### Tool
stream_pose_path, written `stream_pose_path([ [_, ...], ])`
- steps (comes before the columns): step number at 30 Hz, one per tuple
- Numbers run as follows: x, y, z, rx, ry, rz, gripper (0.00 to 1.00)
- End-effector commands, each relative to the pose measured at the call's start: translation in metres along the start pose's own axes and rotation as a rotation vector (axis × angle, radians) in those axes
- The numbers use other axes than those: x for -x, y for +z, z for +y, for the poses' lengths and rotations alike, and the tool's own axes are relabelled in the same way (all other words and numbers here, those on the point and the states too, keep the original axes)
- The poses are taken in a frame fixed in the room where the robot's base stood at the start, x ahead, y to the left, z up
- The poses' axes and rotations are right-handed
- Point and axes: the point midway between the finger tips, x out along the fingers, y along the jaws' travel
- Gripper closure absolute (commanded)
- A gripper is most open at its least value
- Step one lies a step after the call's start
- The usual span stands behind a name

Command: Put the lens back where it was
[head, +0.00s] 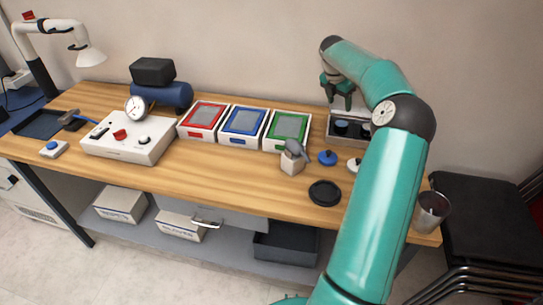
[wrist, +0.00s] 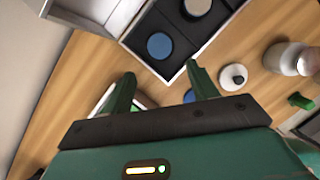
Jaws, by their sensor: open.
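A tray with dark compartments (head: 329,141) stands at the back right of the bench; it also shows in the wrist view (wrist: 218,38). In the wrist view a round blue-topped piece (wrist: 160,46) and a pale round piece (wrist: 197,6) sit in separate compartments. I cannot tell for certain which round piece is the lens. My gripper (head: 343,103) is above the tray area, pointing down. In the wrist view its two fingers (wrist: 160,75) are spread apart with nothing held between them, near the tray's edge.
A blue knobbed cap (head: 327,157) and a white one (head: 354,166) lie in front of the tray. Red (head: 203,118), blue (head: 242,122) and green (head: 287,129) bins stand left. A black dish (head: 325,193) and metal cup (head: 431,211) are near the front edge.

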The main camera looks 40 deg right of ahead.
Motion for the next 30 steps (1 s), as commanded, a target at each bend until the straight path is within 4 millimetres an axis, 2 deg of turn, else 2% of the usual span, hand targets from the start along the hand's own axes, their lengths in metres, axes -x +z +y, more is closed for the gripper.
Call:
stream_pose_path([
  [2, 0.01, -0.009, 0.008, -0.002, 0.005, -0.007, 0.41],
  [5, 0.038, -0.037, 0.028, -0.026, 0.014, -0.028, 0.41],
  [8, 0.078, -0.082, 0.05, -0.08, 0.031, -0.056, 0.41],
  [9, 0.095, -0.103, 0.056, -0.111, 0.039, -0.067, 0.41],
  [14, 0.153, -0.182, 0.063, -0.265, 0.08, -0.091, 0.41],
  [18, 0.194, -0.245, 0.05, -0.429, 0.125, -0.09, 0.41],
  [20, 0.21, -0.27, 0.04, -0.507, 0.149, -0.083, 0.41],
  [24, 0.24, -0.323, 0.008, -0.706, 0.204, -0.04, 0.41],
  [30, 0.266, -0.387, -0.049, -1.016, 0.275, 0.09, 0.41],
])
